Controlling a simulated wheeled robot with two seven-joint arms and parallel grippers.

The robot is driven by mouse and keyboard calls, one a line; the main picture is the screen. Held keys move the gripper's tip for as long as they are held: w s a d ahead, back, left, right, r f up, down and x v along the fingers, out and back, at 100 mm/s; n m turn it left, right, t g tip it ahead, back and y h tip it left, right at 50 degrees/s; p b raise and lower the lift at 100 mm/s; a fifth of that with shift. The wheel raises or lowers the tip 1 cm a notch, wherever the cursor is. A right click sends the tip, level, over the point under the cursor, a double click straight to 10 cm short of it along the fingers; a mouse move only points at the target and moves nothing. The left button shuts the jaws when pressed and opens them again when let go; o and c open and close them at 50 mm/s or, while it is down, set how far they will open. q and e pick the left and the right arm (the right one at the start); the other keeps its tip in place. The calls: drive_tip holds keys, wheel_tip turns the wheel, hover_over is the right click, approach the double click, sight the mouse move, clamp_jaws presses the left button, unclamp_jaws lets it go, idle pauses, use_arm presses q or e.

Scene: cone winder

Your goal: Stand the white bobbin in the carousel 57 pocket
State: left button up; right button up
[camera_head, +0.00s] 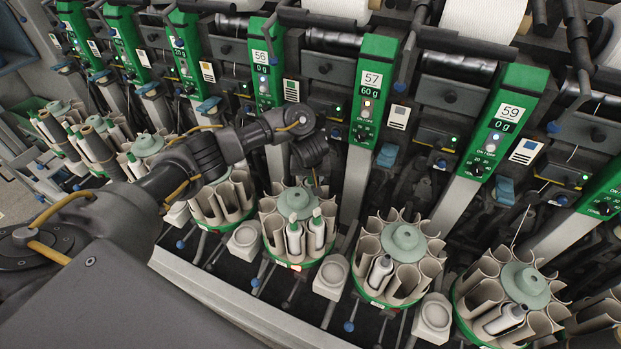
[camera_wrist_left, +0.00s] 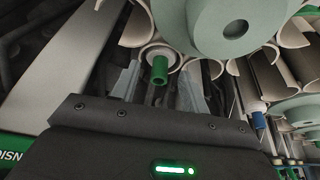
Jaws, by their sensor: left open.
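Two white bobbins with green tips stand upright in the carousel (camera_head: 272,238) below the 57 panel (camera_head: 370,78): one on the left (camera_head: 294,240) and one on the right (camera_head: 317,233). My left gripper (camera_head: 315,182) points down just above them, at the back of the carousel. In the left wrist view, the green tip of a white bobbin (camera_wrist_left: 160,68) lies between the open fingers (camera_wrist_left: 158,92), with no visible grip on it. I cannot tell for certain which of the two bobbins it is. My right gripper is not in view.
The carousel's pale green hub (camera_wrist_left: 228,22) is close to the gripper. Neighbouring carousels (camera_head: 402,256) and (camera_head: 510,296) each hold a bobbin. White cups (camera_head: 331,276) stand between carousels. Winder panels and slanted grey posts (camera_head: 354,185) rise behind.

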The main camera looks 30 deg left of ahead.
use_arm(q)
drive_tip(key=shift+x, duration=0.9)
clamp_jaws()
drive_tip(key=shift+r, duration=0.1)
drive_tip(key=shift+r+p, duration=0.55)
drive_tip(key=shift+p, duration=0.5)
drive_tip(key=shift+r, duration=0.1)
